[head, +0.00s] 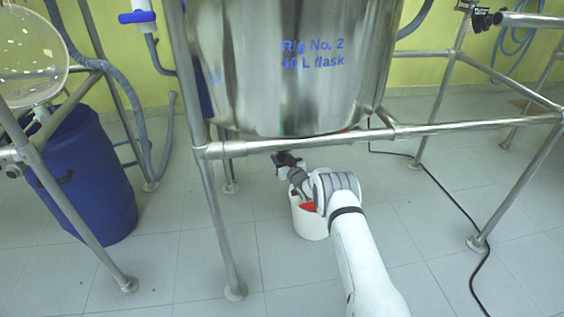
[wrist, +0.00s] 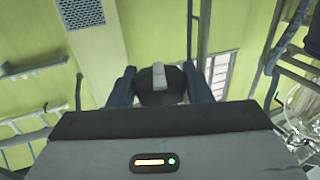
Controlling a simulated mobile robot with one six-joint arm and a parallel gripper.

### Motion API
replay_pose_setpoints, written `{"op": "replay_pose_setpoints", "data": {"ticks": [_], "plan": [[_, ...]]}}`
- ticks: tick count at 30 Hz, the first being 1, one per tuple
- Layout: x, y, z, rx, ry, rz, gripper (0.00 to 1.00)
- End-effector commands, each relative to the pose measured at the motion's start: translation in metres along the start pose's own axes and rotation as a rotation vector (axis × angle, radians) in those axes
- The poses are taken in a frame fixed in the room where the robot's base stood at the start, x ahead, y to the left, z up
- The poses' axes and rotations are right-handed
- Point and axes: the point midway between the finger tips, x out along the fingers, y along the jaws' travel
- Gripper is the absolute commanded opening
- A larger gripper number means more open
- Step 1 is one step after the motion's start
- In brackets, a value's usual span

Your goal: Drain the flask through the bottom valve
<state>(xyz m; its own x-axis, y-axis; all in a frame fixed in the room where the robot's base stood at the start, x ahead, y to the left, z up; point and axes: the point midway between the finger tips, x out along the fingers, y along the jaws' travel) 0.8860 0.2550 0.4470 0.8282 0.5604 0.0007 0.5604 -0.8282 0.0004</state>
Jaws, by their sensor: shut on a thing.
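The steel vessel (head: 300,95), marked "Rig No. 2 40 L flask", hangs in a metal frame in the head view. My arm reaches in under it from the front. My gripper (head: 286,160) is just below the vessel's underside. In the wrist view its two dark blue fingers (wrist: 162,85) are shut on a dark rounded part with a light grey strip (wrist: 157,78), which looks like the bottom valve's handle. The valve's outlet is hidden by the vessel and my arm. A white bucket (head: 311,226) stands on the floor under my wrist, with something red (head: 308,207) at its top.
The frame's front rail (head: 290,146) crosses above my forearm. A blue barrel (head: 88,180) stands at the left beneath a round glass vessel (head: 30,55). A black cable (head: 455,201) lies on the floor at the right. The tiled floor in front is mostly clear.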

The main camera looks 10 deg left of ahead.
Motion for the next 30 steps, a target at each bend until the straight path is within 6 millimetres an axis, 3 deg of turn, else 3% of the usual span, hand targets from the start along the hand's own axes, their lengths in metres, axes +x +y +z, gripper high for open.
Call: {"op": "replay_pose_setpoints", "data": {"ticks": [30], "plan": [[0.0011,0.0003,0.0039,-0.004,0.007,-0.459,0.25]]}}
